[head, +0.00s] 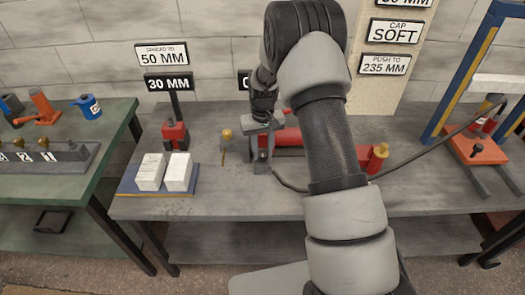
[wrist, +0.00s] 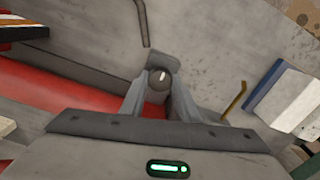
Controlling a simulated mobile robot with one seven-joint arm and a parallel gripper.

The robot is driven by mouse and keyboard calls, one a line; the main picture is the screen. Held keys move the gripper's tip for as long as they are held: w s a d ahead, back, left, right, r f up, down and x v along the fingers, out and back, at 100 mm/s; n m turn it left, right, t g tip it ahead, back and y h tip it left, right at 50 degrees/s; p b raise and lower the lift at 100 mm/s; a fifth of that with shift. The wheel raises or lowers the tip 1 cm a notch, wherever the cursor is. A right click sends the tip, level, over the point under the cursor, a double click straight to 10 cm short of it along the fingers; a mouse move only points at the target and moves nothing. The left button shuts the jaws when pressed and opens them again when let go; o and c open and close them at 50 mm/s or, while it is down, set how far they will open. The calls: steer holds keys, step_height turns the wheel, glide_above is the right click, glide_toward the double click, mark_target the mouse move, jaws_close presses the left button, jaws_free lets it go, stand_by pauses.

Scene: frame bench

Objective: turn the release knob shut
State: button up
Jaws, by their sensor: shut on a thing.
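The release knob (wrist: 155,90) is a small dark round knob with a short white mark, seen in the wrist view. The mark points nearly straight up there, with a slight tilt. My gripper (wrist: 159,80) is shut on the knob, one grey finger on each side of it. In the head view, my gripper (head: 263,150) is at the left end of the red hand pump (head: 288,137). My arm covers the middle of the pump, and the knob cannot be made out there. The pump's red body also shows in the wrist view (wrist: 60,107).
Two white blocks (head: 164,172) sit on a blue tray (head: 128,180) to the left. A brass-tipped lever (head: 226,136) stands between tray and gripper. A dark hose (head: 425,150) runs right to the blue press frame (head: 455,85). The front bench surface is mostly clear.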

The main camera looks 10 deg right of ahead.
mark_target(262, 153)
stand_by(0.3)
steer(key=o, duration=1)
steer(key=shift+o, duration=0.2)
steer(key=shift+r, duration=0.1)
step_height(262, 153, up, 17)
steer(key=p, duration=0.1)
steer(key=shift+r, duration=0.15)
